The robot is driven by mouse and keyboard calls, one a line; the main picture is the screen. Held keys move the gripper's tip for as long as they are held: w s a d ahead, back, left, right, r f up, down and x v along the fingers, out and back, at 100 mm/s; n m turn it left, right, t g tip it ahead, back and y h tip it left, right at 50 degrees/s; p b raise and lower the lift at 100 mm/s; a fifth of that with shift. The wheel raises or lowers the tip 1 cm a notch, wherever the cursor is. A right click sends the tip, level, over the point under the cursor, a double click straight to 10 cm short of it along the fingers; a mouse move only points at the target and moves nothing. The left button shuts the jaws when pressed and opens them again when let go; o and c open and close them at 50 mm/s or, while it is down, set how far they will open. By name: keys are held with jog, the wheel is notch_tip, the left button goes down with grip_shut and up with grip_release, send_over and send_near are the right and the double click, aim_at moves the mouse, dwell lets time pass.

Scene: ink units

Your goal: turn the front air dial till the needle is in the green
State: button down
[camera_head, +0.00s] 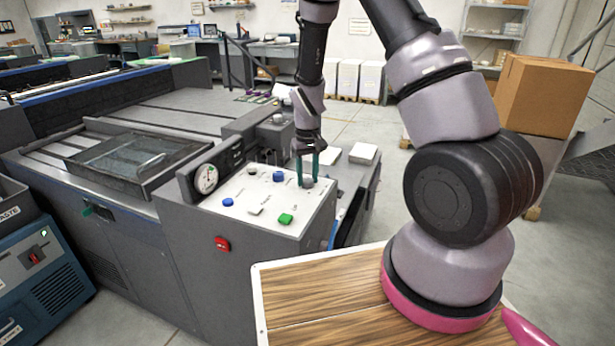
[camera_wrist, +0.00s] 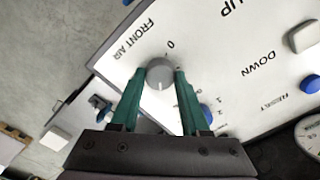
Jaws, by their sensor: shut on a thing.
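The front air dial (camera_wrist: 160,74) is a round grey knob on the white panel, beside the printed words FRONT AIR in the wrist view. A light pointer line shows on its top. My gripper (camera_wrist: 161,71) has its two green fingers shut on the dial, one on each side. In the head view my gripper (camera_head: 307,182) points down at the right end of the panel, and the dial is partly hidden by the fingers. The round gauge (camera_head: 206,179) stands at the panel's left end. Its needle is too small to read against the coloured marks.
The panel (camera_head: 240,196) also carries blue buttons (camera_head: 228,202), a green button (camera_head: 286,219) and white buttons near the dial. A red switch (camera_head: 222,243) is on the cabinet's front. A wooden top (camera_head: 315,300) lies below my arm. Open air surrounds the panel's near side.

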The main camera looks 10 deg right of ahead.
aim_at(308, 180)
jog(key=shift+m, duration=0.7)
jog(key=shift+c, duration=2)
grip_release()
jog(key=shift+r, duration=0.1)
notch_tip(308, 180, up, 11)
jog(key=shift+f, duration=0.2)
dwell(0.4)
